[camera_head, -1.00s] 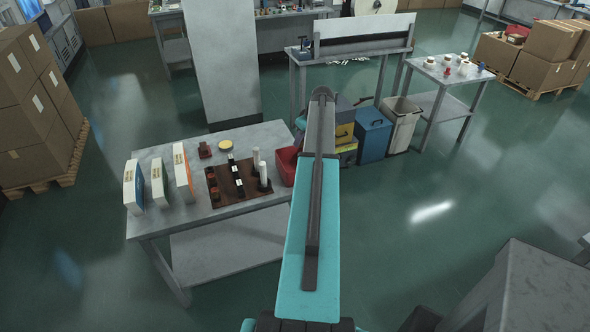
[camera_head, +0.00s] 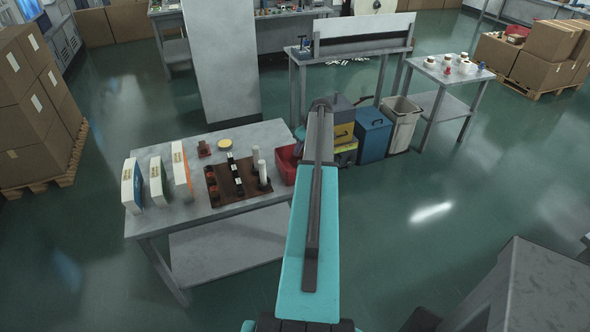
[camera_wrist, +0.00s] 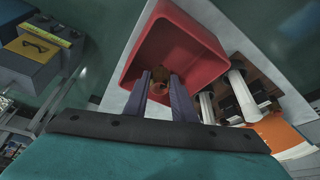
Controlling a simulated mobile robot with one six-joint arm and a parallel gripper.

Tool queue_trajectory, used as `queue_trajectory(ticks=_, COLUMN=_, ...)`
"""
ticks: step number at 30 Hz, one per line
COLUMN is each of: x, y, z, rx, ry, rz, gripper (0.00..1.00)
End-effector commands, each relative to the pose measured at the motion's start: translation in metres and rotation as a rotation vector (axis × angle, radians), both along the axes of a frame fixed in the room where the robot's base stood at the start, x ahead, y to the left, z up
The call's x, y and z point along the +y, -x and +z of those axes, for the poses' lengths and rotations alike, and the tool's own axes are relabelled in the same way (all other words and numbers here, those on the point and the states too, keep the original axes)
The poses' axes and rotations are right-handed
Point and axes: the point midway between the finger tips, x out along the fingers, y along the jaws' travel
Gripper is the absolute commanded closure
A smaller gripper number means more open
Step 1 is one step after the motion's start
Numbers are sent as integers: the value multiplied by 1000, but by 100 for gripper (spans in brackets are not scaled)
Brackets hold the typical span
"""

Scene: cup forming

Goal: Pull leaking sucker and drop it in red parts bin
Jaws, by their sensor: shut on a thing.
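The red parts bin (camera_head: 285,161) stands at the right end of the near workbench, partly hidden by my arm in the head view. In the wrist view the bin (camera_wrist: 196,47) lies beneath my gripper (camera_wrist: 160,82), with its open inside facing me. My gripper is shut on a small orange-brown sucker (camera_wrist: 160,74), held between the fingertips over the bin's opening. I cannot tell how high the sucker is above the bin floor. In the head view the fingers and the sucker are hidden.
On the bench (camera_head: 185,221) are a dark brown rack (camera_head: 228,190) with black and white parts, several upright boxes (camera_head: 157,181) and a yellow disc (camera_head: 224,143). A blue bin (camera_head: 373,136) and yellow boxes stand on the floor behind my arm.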

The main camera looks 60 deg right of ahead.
Motion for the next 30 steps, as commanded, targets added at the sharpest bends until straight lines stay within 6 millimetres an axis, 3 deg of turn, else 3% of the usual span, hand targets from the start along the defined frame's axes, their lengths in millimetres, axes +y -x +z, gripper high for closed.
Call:
queue_trajectory(ticks=12, x=0, y=0, z=-5, rx=-1, ry=0, rz=0, gripper=98)
queue_trajectory(ticks=13, x=0, y=0, z=-5, rx=0, ry=0, rz=0, gripper=73)
queue_trajectory(ticks=17, x=0, y=0, z=-4, rx=0, ry=0, rz=0, gripper=54)
queue_trajectory(ticks=30, x=0, y=1, z=-1, rx=-1, ry=1, rz=0, gripper=54)
